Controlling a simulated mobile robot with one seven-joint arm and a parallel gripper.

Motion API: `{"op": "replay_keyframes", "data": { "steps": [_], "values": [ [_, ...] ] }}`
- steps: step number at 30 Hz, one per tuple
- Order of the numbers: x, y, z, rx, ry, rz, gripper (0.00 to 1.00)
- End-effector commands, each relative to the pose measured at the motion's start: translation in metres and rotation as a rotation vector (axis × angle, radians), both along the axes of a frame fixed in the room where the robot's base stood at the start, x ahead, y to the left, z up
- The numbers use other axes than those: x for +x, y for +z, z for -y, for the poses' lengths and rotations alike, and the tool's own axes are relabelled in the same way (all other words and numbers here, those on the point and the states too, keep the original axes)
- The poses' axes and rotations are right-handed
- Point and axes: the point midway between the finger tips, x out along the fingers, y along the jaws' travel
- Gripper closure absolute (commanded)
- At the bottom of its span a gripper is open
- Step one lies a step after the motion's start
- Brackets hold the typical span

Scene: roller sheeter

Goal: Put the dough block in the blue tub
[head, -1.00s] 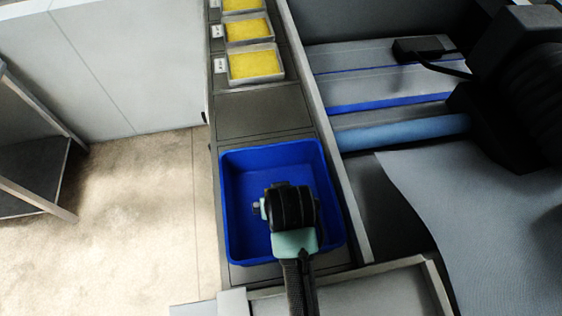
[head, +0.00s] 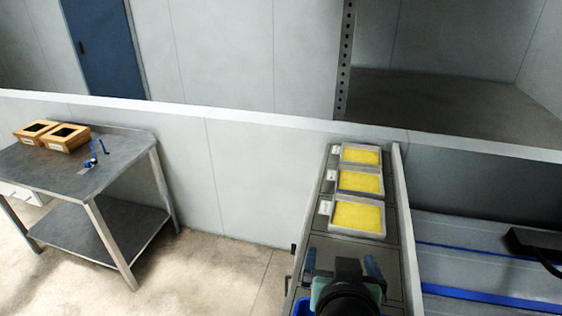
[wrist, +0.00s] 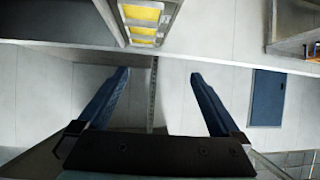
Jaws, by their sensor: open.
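My gripper (head: 341,262) is open and empty above the narrow dark counter, in front of the yellow-filled trays. Its two blue fingers stand wide apart in the wrist view (wrist: 160,74), with nothing between them. Only a sliver of the blue tub (head: 301,307) shows at the bottom edge of the head view, left of my wrist. The rest of the tub is out of frame or hidden by my arm. I cannot make out a dough block in either current view.
Three shallow trays with yellow contents (head: 357,216) line the counter (head: 328,250). A metal table (head: 110,178) at left holds two wooden boxes (head: 66,138) and a small blue item. A low wall (head: 240,160) runs behind. The machine bed (head: 470,262) lies at right.

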Motion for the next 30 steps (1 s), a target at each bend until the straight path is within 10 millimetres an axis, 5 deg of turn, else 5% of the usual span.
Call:
{"op": "replay_keyframes", "data": {
  "steps": [1, 5, 9, 12, 18, 30],
  "values": [
    [0.016, 0.055, -0.01, -0.031, 0.025, 0.156, 0.0],
    [0.025, 0.185, -0.038, -0.089, 0.075, 0.532, 0.0],
    [-0.007, 0.308, -0.069, -0.128, 0.121, 0.907, 0.0],
    [-0.04, 0.368, -0.085, -0.141, 0.143, 1.114, 0.0],
    [-0.084, 0.421, -0.099, -0.148, 0.161, 1.322, 0.0],
    [-0.087, 0.421, -0.1, -0.149, 0.162, 1.337, 0.0]
  ]
}}
